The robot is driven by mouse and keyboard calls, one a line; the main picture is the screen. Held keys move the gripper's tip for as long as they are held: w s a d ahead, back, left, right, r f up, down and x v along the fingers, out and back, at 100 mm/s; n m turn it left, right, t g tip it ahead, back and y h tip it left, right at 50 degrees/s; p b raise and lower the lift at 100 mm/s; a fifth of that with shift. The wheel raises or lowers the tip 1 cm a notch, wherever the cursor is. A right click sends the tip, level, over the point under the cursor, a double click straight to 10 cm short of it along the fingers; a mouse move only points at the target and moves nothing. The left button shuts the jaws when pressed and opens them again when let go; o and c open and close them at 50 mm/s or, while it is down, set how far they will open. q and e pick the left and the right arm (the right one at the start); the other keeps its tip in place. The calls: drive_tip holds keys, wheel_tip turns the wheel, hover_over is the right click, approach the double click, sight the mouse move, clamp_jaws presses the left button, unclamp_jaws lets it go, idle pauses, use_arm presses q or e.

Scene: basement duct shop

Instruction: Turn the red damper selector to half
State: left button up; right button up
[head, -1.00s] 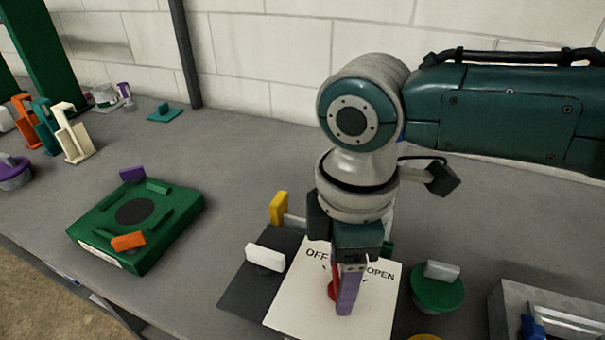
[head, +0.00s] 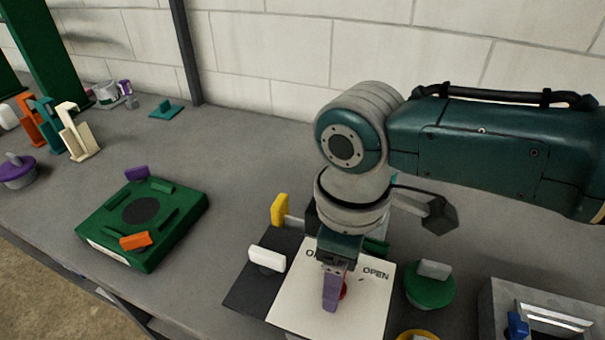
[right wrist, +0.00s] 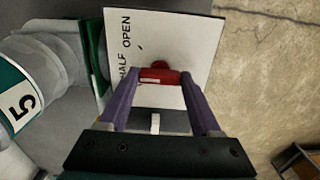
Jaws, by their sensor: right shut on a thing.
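The red damper selector (right wrist: 160,77) sits on a white plate (head: 290,310) lettered OFF, HALF and OPEN. In the head view it is mostly hidden, with a bit of red (head: 344,290) showing beside a purple finger. My right gripper (head: 331,302) points down over the plate. In the right wrist view its two purple fingers (right wrist: 160,84) are shut on the red handle from both sides. HALF and OPEN show beside the handle there; which mark it points to I cannot tell. My left gripper is in neither view.
A white handle (head: 267,259) and a yellow one (head: 279,210) stand by the plate's left edge. A green round knob (head: 430,288) and a grey box (head: 490,310) are to the right. A green fixture (head: 100,225) lies left. Bench between is clear.

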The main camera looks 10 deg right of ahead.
drive_tip(key=o, duration=1.4)
wheel_tip(320, 180, up, 10)
drive_tip(key=shift+p, duration=0.45)
drive_tip(key=s+a+f+m+t+y, duration=0.1)
drive_tip(key=s+a+f+m+y, duration=0.15)
drive_tip(key=s+a, duration=0.4)
drive_tip(key=s+d+r+m+t+h, duration=0.1)
drive_tip(key=s+d+m+t+h, duration=0.15)
drive_tip(key=s+d+m, duration=0.7)
drive_tip(key=d+r+n+p, duration=0.1)
drive_tip(key=r+p, duration=0.8)
drive_tip(key=r, duration=0.1)
drive_tip(key=d+r+n+p, duration=0.1)
drive_tip(key=d+r+p, duration=0.1)
drive_tip(key=r+p, duration=0.8)
drive_tip(key=d+r+p, duration=0.2)
drive_tip(key=r+p, duration=0.7)
drive_tip(key=p, duration=0.1)
drive_tip(key=shift+s+r+n, duration=0.25)
drive_tip(key=shift+r+n, duration=0.15)
